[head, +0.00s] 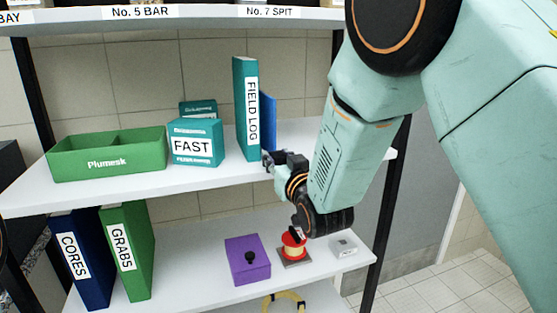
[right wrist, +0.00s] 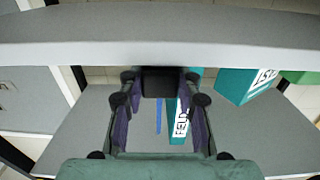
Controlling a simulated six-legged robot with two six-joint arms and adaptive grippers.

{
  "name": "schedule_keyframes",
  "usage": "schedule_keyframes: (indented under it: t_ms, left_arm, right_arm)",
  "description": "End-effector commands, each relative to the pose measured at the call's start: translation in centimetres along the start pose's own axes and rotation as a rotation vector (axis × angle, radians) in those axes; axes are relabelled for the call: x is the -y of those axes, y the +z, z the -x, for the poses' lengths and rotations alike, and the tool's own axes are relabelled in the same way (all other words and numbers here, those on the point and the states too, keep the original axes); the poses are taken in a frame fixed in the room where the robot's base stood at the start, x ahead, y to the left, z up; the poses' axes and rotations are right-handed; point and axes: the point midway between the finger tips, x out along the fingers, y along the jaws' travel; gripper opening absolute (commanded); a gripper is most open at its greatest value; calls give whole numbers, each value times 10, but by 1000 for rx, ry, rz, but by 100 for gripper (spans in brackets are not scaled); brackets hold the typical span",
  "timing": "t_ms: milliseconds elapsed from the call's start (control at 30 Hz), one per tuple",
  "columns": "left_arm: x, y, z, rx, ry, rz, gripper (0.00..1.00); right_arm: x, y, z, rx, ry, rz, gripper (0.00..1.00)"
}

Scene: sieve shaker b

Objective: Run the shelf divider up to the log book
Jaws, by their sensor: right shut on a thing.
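The shelf divider, a thin blue plate (head: 268,122), stands on the middle shelf just right of the log book. The log book (head: 246,105) is a tall teal binder labelled FIELD LOG, upright. In the right wrist view, the blue plate (right wrist: 158,115) and the log book (right wrist: 183,118) stand apart with a narrow gap. My right gripper (head: 270,160) is at the shelf's front edge by the divider. In the right wrist view my right gripper (right wrist: 159,100) has its fingers on either side of a dark block, seemingly the divider's front end. My left gripper is not in view.
Left of the log book stand a teal FAST box (head: 195,143) and a green Plumesk bin (head: 107,154). The lower shelf holds binders, a purple box (head: 248,260) and a red-yellow item (head: 293,246).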

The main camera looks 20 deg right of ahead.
Motion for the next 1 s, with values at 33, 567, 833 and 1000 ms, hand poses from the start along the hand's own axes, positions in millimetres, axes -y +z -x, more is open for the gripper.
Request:
schedule_keyframes:
  t_ms: [33, 567, 833, 1000]
  left_arm:
    - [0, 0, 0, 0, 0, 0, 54]
    - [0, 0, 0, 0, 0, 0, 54]
    - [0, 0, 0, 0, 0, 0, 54]
    - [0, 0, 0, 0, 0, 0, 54]
  right_arm:
    - [0, 3, 0, 7, 0, -1, 0]
    - [-4, 2, 0, 5, 1, -1, 44]
    - [-2, 1, 0, 3, 1, -1, 57]
    - [0, 1, 1, 2, 1, -1, 57]
